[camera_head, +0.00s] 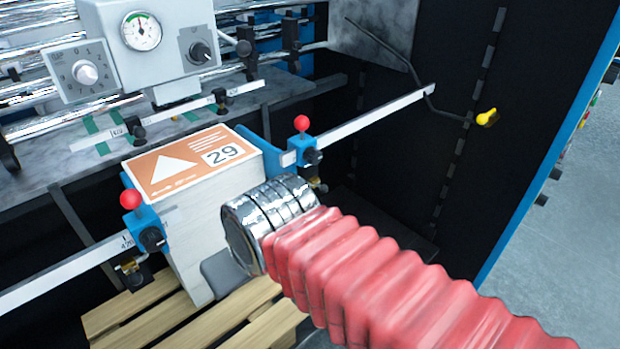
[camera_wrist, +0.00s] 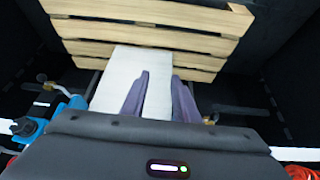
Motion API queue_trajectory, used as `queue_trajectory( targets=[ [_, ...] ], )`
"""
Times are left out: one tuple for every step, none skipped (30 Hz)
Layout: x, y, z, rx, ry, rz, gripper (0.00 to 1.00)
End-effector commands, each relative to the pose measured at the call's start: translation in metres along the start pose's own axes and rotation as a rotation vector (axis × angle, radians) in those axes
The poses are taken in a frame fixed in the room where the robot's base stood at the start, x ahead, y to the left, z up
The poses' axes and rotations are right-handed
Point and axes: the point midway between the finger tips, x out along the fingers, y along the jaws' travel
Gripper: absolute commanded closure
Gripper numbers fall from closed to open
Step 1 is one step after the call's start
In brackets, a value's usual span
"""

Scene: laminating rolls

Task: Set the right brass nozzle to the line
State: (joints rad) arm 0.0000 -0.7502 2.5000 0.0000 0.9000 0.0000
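My gripper (camera_wrist: 160,76) shows in the wrist view as two grey-purple fingers, apart with nothing gripped between them. They point toward the white paper stack (camera_wrist: 126,60). In the head view my chrome wrist and red sleeve cover most of the gripper. A small brass nozzle (camera_wrist: 211,119) shows in the wrist view just right of the fingers, apart from them. Another brass piece (camera_wrist: 42,77) is at the left there. In the head view a brass nozzle (camera_head: 131,266) hangs below the left blue clamp (camera_head: 143,226). The nozzle by the right blue clamp (camera_head: 311,152) is mostly hidden. I cannot make out the line.
The stack carries an orange sheet (camera_head: 180,160) marked 29 and stands on a wooden pallet (camera_head: 130,310). Red-knobbed clamps sit on scaled rails (camera_head: 385,113) at both sides. A yellow-tipped lever (camera_head: 487,117) is on the dark right wall. A gauge box (camera_head: 150,35) is above.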

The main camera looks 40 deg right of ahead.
Motion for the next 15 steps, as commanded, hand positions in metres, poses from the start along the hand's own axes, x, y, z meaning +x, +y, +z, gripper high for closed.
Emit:
queue_trajectory(
  targets=[
    [0.0, 0.0, 0.0, 0.0, 0.0, 0.0, 0.72],
    [0.0, 0.0, 0.0, 0.0, 0.0, 0.0, 0.72],
    [0.0, 0.0, 0.0, 0.0, 0.0, 0.0, 0.72],
    [0.0, 0.0, 0.0, 0.001, -0.001, 0.0, 0.72],
    [0.0, 0.0, 0.0, 0.004, -0.003, -0.001, 0.72],
    [0.001, 0.0, 0.001, 0.012, -0.008, -0.003, 0.72],
    [0.002, 0.0, 0.001, 0.022, -0.013, -0.005, 0.72],
    [0.004, 0.001, 0.003, 0.035, -0.021, -0.009, 0.72],
    [0.006, 0.001, 0.004, 0.058, -0.036, -0.014, 0.72],
    [0.009, 0.002, 0.006, 0.081, -0.051, -0.02, 0.72],
    [0.011, 0.0, 0.009, 0.106, -0.067, -0.027, 0.72],
    [0.016, -0.002, 0.012, 0.149, -0.092, -0.039, 0.72],
    [0.019, -0.002, 0.014, 0.185, -0.113, -0.049, 0.72],
    [0.023, -0.002, 0.017, 0.227, -0.136, -0.06, 0.72],
    [0.028, -0.001, 0.021, 0.289, -0.169, -0.076, 0.72]
  ],
)
